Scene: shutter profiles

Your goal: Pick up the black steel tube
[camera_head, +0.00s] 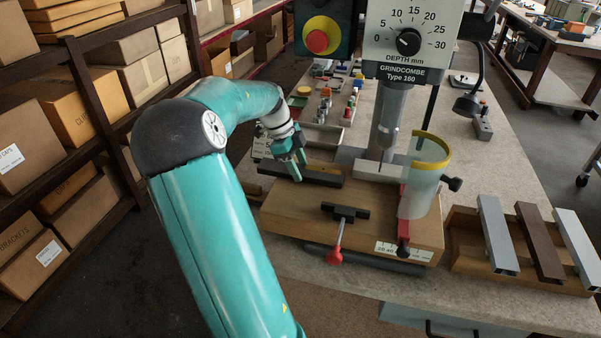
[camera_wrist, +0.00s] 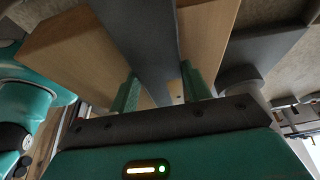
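A long dark bar, which looks like the black steel tube (camera_head: 316,176), lies across the wooden block (camera_head: 285,206) of the drill stand. My gripper (camera_head: 292,168) is over its left part, pointing down. In the wrist view the tube (camera_wrist: 150,45) runs between the two green fingers of my gripper (camera_wrist: 161,92). Pale wood shows between the tube and the right finger, so the fingers look open and not clamped. How deep the fingertips reach beside the tube is hard to tell.
The drill column (camera_head: 390,118) and a yellow-rimmed clear guard (camera_head: 425,185) stand right of my gripper. A red-handled clamp (camera_head: 338,232) is in front. A wooden rack (camera_head: 466,245) with silver, brown and grey profiles lies at right. Shelved boxes (camera_head: 75,100) stand at left.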

